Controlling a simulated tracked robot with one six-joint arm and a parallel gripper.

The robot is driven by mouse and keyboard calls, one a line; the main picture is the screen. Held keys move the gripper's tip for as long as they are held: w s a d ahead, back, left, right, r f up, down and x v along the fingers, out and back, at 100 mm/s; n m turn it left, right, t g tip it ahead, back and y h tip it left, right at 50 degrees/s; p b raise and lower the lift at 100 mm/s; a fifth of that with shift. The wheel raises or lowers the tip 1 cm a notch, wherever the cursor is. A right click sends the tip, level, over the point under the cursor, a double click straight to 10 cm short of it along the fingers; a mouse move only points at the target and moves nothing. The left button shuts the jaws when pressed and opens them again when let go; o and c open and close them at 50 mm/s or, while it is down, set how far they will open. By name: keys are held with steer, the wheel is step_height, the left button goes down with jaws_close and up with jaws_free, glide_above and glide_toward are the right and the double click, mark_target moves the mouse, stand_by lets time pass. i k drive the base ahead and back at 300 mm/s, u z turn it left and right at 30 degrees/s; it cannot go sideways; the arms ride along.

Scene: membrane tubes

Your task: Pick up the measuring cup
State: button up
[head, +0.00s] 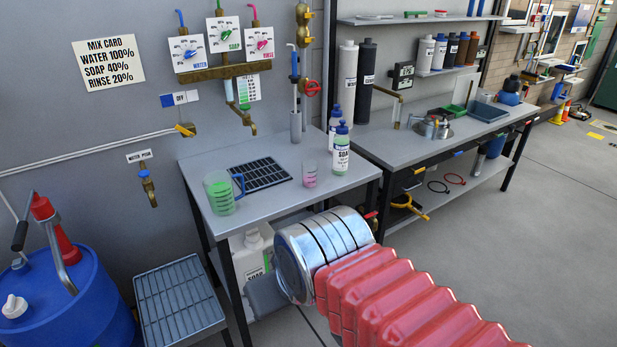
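The measuring cup (220,192) is a clear jug with markings, a blue handle on its right side and green liquid inside. It stands upright on the left part of the grey bench top (268,208), left of the black drain grate (260,174). My arm, with a red ribbed sleeve and a shiny metal section, reaches in from the lower right. Its metal end is in front of the bench, to the right of and below the cup in the picture. No gripper fingers show, so whether my gripper is open or shut is hidden. Nothing shows touching the cup.
A small beaker with pink liquid (310,174) and two soap bottles (341,152) stand right of the grate. A dispensing spout (246,118) hangs from the wall above. A blue drum (70,300) and a slatted step (180,300) stand at lower left. Open floor lies at right.

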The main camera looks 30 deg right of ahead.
mark_target(310, 174)
steer(key=z, duration=0.05)
steer(key=i, duration=1)
steer(key=u, duration=0.05)
